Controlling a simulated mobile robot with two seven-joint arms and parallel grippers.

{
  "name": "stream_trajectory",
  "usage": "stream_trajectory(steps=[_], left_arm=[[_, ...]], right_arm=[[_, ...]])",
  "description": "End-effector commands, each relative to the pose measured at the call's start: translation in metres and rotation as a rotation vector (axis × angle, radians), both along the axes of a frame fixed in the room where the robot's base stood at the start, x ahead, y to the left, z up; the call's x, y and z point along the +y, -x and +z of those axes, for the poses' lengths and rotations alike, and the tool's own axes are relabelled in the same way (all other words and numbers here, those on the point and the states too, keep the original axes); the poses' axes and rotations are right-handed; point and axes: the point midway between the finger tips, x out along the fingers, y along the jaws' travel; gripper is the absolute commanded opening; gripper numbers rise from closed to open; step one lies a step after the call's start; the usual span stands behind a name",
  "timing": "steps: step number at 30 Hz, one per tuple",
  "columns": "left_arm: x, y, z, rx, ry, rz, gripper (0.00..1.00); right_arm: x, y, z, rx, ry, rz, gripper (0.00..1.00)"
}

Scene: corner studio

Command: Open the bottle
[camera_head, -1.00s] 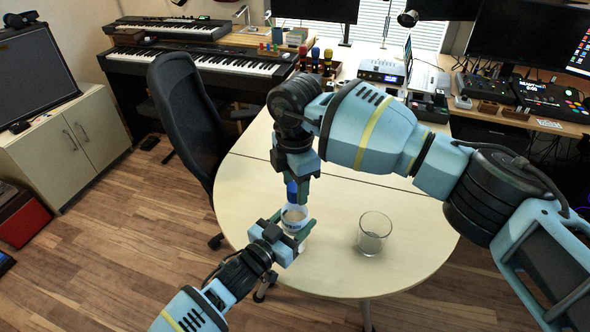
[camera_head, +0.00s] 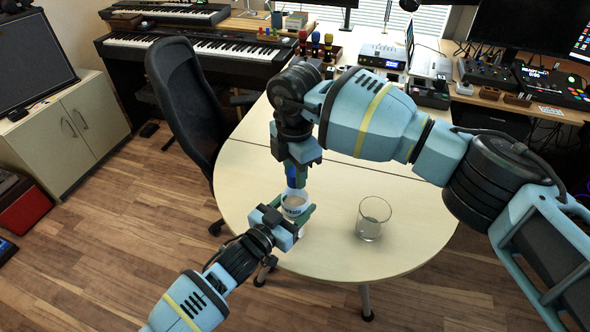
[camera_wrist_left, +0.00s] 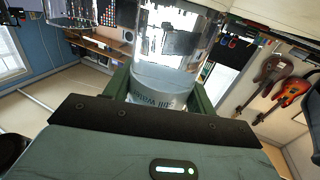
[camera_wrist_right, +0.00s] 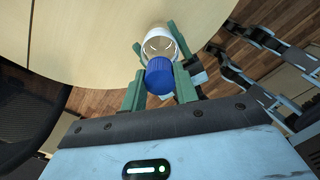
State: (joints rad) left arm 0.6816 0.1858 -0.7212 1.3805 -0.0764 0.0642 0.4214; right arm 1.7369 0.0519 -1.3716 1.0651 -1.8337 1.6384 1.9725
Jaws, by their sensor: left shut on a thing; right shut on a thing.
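A clear bottle (camera_head: 295,204) with a pale label stands upright over the round end of the table. Its blue cap (camera_head: 291,176) is at the top. My left gripper (camera_head: 291,220) is shut around the bottle's body. In the left wrist view the clear bottle (camera_wrist_left: 170,70) rises between the green fingers. My right gripper (camera_head: 297,168) comes from above and is shut on the cap. In the right wrist view the blue cap (camera_wrist_right: 160,76) sits between the fingers, with the bottle (camera_wrist_right: 157,43) behind it. I cannot tell whether the cap is loose from the neck.
An empty glass (camera_head: 373,217) stands on the pale table (camera_head: 340,262), right of the bottle. A black office chair (camera_head: 185,95) stands close to the table's left edge. The tabletop around the glass is clear. Keyboards and a desk with gear are at the back.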

Motion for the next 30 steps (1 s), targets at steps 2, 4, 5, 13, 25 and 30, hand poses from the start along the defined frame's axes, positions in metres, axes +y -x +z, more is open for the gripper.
stream_trajectory(steps=[2, 4, 5, 13, 25, 30], left_arm=[[0.0002, 0.0, -0.0005, 0.001, -0.001, 0.0, 0.0], [0.0002, 0.0, -0.0005, 0.001, -0.001, 0.0, 0.0], [0.0002, 0.0, -0.0005, 0.001, -0.001, 0.0, 0.0], [0.0002, 0.0, -0.0005, 0.001, -0.001, 0.0, 0.0], [0.0002, 0.0, -0.0005, 0.001, -0.001, 0.0, 0.0], [0.0002, 0.0, -0.0005, 0.001, -0.001, 0.001, 0.0]], right_arm=[[0.0, -0.0002, 0.0002, -0.001, 0.0, 0.109, 0.02], [0.0001, -0.0003, 0.0003, -0.001, -0.001, 0.225, 0.02], [0.0001, -0.0002, 0.0003, -0.001, -0.001, 0.274, 0.02], [0.0002, -0.0003, 0.0009, 0.0, 0.001, 0.714, 0.02], [0.0005, 0.0, 0.0011, 0.001, 0.001, 1.366, 0.02], [0.0006, -0.0001, 0.0015, 0.0, 0.001, 1.643, 0.02]])
